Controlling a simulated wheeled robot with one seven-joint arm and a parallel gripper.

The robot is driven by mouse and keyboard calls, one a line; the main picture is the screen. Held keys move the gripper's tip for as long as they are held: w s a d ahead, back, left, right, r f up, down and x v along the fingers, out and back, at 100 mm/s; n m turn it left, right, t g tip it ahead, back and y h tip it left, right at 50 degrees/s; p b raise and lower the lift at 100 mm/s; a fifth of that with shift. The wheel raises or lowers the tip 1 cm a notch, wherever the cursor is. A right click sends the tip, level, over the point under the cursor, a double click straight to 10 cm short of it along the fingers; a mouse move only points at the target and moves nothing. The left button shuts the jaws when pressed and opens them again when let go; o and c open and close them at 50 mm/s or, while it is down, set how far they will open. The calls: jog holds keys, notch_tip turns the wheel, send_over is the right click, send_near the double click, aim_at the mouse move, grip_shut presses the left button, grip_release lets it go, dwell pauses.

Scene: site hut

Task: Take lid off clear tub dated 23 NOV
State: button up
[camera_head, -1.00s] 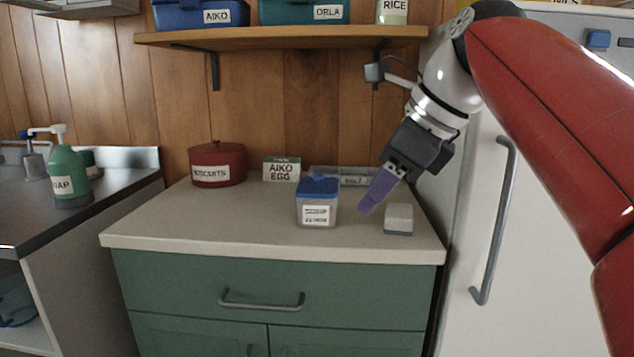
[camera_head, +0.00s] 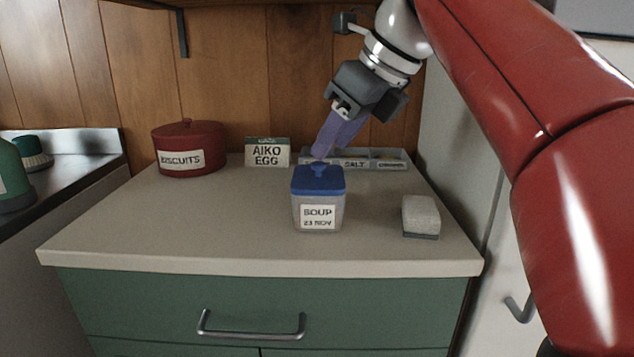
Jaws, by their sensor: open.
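The clear tub (camera_head: 319,216) stands upright on the counter, with a label reading SOUP 23 NOV on its front. Its blue lid (camera_head: 318,182) sits on top and has a small raised knob (camera_head: 319,168) in the middle. My gripper (camera_head: 322,150) comes down from the upper right, with its purple fingers tilted and their tips just above or behind the knob. The gripper is open and holds nothing that I can see. I cannot tell whether the fingertips straddle or touch the knob.
A red BISCUITS tin (camera_head: 188,150) and an AIKO EGG card (camera_head: 267,152) stand at the back of the counter (camera_head: 200,235). A grey tray labelled SALT (camera_head: 390,158) lies behind the tub. A pale block (camera_head: 420,217) sits to its right. The counter's front left is clear.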

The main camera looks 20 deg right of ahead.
aim_at(319, 163)
jog(key=b+x, duration=0.1)
jog(key=x, duration=0.3)
jog(key=shift+a, duration=0.15)
grip_shut()
